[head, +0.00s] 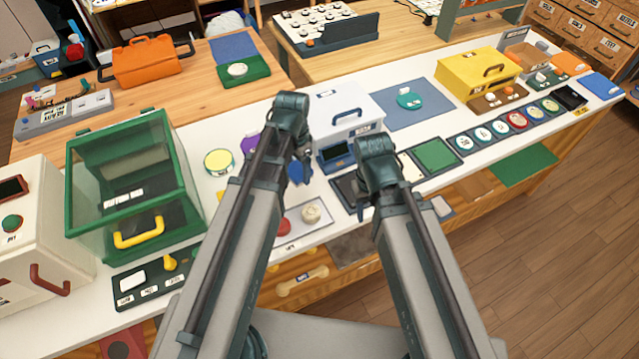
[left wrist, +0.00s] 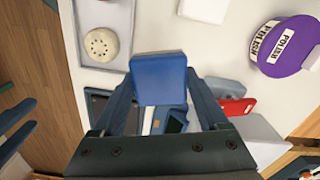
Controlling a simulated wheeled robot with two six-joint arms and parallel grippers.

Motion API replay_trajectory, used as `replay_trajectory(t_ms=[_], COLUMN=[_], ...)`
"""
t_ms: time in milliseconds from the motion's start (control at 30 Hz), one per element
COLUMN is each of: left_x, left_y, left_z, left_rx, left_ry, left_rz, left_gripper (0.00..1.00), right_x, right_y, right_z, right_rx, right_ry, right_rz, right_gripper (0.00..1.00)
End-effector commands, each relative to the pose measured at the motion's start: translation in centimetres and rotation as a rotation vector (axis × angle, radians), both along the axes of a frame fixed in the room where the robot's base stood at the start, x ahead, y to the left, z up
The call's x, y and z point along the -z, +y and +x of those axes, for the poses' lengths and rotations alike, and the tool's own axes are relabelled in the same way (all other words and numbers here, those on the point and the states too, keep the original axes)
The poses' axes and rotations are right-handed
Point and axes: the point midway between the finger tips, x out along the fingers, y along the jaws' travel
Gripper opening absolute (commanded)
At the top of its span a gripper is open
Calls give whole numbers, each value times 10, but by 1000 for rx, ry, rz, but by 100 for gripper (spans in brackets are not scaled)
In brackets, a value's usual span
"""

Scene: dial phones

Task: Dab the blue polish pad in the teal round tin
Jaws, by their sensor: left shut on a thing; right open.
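My left gripper (head: 303,168) is shut on the blue polish pad (head: 295,173) and holds it above the white counter. In the left wrist view the pad (left wrist: 158,78) sits square between the fingers. The teal round tin (head: 409,101), with a white label, stands on a blue-grey mat (head: 428,112) at the back, right of the white box and well away from the pad. My right gripper (head: 363,203) is open over the front of the counter, mostly hidden behind its own wrist.
A purple tin (left wrist: 284,45) labelled POLISH and a yellow-rimmed round tin (head: 218,161) stand left of my left gripper. The white box (head: 350,112) with a handle stands between the pad and the teal tin. A grey tray (head: 290,232) lies in front. A green glass case (head: 130,175) stands left.

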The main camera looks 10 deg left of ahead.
Motion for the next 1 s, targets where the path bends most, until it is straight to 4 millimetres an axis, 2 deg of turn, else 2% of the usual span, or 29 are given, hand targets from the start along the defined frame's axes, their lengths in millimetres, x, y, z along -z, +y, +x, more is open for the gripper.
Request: replay_trajectory(t_ms=[33,300,700,833,1000], left_x=[-4,-15,-28,-31,-33], left_y=[16,96,212,239,258], left_z=[11,40,58,58,56], left_rx=[-37,-208,-432,-482,-517], left_ry=[0,0,0,0,0], left_rz=[0,0,0,0,0], left_gripper=[32,32,32,32,32], right_x=[-4,-15,-28,-31,-33], right_y=[0,0,0,0,0], right_z=[0,0,0,0,0], right_rx=[0,0,0,0,0], right_ry=[0,0,0,0,0], right_rz=[0,0,0,0,0], right_gripper=[50,50,50,50,50])
